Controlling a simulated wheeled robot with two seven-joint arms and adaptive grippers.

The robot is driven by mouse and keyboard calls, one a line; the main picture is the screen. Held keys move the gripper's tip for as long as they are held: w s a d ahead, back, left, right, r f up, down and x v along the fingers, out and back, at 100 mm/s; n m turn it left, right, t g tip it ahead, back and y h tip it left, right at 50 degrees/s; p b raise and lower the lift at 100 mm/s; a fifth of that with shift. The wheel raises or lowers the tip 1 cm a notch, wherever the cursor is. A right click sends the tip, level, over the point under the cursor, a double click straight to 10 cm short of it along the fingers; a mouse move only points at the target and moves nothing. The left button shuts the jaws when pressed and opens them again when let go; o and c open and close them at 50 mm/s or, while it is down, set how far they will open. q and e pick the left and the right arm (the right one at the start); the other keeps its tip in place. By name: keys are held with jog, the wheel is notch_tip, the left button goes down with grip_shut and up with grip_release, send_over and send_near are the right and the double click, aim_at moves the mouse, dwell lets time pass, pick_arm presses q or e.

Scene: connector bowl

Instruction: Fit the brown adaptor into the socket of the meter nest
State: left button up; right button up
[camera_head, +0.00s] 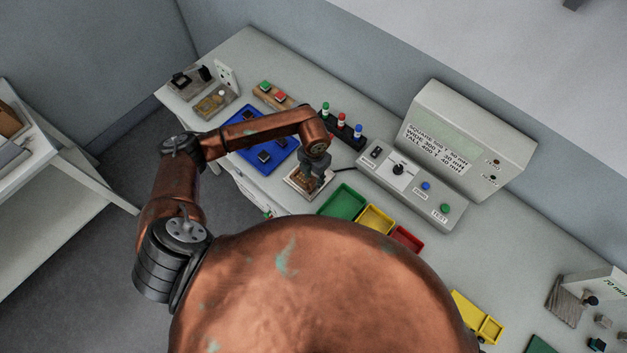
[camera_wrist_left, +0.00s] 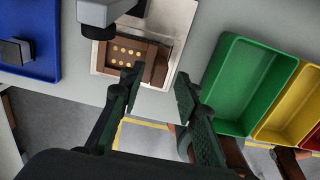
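In the left wrist view the nest (camera_wrist_left: 182,22) holds a brown piece with rows of gold dots (camera_wrist_left: 125,50). I cannot tell whether this piece is the adaptor or part of the socket. My left gripper (camera_head: 316,180) is over the nest and hides part of it. In the left wrist view its fingers (camera_wrist_left: 159,80) are apart, with brown surface visible beyond the gap and nothing clearly held. My right gripper is out of view.
A blue tray (camera_head: 238,140) with dark blocks lies left of the nest. Green (camera_head: 342,202), yellow (camera_head: 375,219) and red (camera_head: 407,239) trays stand to its right. The control box (camera_head: 430,193) and meter display (camera_head: 442,138) stand behind. A grey part (camera_wrist_left: 104,11) overhangs the nest's edge in the wrist view.

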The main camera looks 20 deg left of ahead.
pick_arm(q)
notch_tip(320, 180, up, 9)
jog(key=b, duration=0.1)
jog(key=shift+r+b, duration=0.15)
jog(key=shift+b, duration=0.15)
dwell(0.4)
